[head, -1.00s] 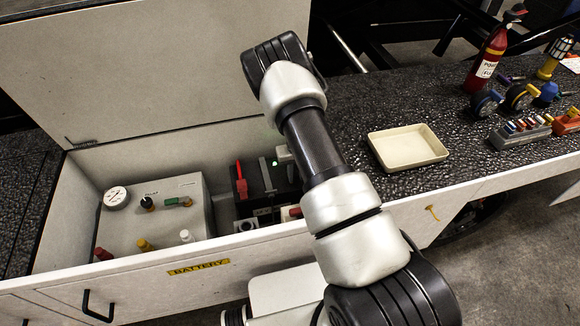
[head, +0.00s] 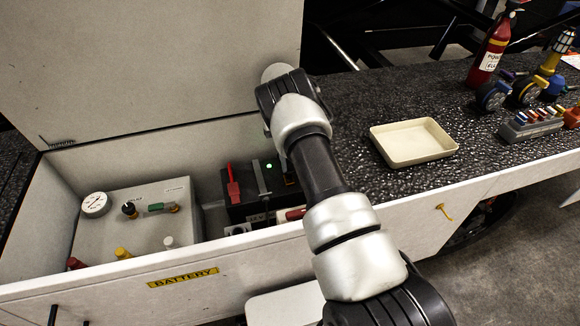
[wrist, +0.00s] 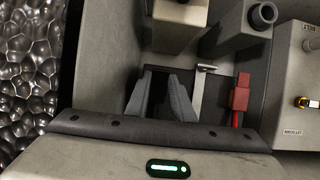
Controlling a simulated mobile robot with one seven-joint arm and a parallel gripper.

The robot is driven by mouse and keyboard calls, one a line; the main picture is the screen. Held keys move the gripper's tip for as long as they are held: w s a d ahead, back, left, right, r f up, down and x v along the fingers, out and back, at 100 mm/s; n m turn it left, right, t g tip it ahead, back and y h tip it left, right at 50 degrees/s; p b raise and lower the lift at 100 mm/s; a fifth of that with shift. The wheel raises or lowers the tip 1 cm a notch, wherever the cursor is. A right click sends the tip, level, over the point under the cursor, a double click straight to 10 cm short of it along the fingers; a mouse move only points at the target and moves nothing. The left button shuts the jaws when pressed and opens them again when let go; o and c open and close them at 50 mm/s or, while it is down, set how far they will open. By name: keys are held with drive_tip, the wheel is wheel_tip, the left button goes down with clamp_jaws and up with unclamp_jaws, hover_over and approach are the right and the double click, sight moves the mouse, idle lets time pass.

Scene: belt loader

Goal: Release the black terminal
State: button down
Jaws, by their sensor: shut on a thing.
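The black battery (head: 240,208) sits in the open compartment, with a red terminal lever (head: 233,186) and a grey strap (head: 262,180) on top. In the wrist view the red lever (wrist: 240,95) and the strap (wrist: 199,92) stand to the right of my gripper (wrist: 158,88). Its two grey fingers are a little apart, with a dark thing between them. They are shut on it, and it appears to be the black terminal, mostly hidden by the fingers. In the head view my arm hides the gripper and that terminal.
A grey box with a gauge (head: 95,204) and coloured knobs stands left of the battery. The raised lid (head: 150,70) is behind. A cream tray (head: 412,143) lies on the dark worktop right of my arm. A fire extinguisher (head: 490,52) and small tools are far right.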

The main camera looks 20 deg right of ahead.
drive_tip(key=shift+d, duration=0.1)
drive_tip(key=c, duration=1.5)
unclamp_jaws()
drive_tip(key=shift+s+r+p, duration=0.1)
drive_tip(key=shift+r+p, duration=0.05)
drive_tip(key=shift+p, duration=0.25)
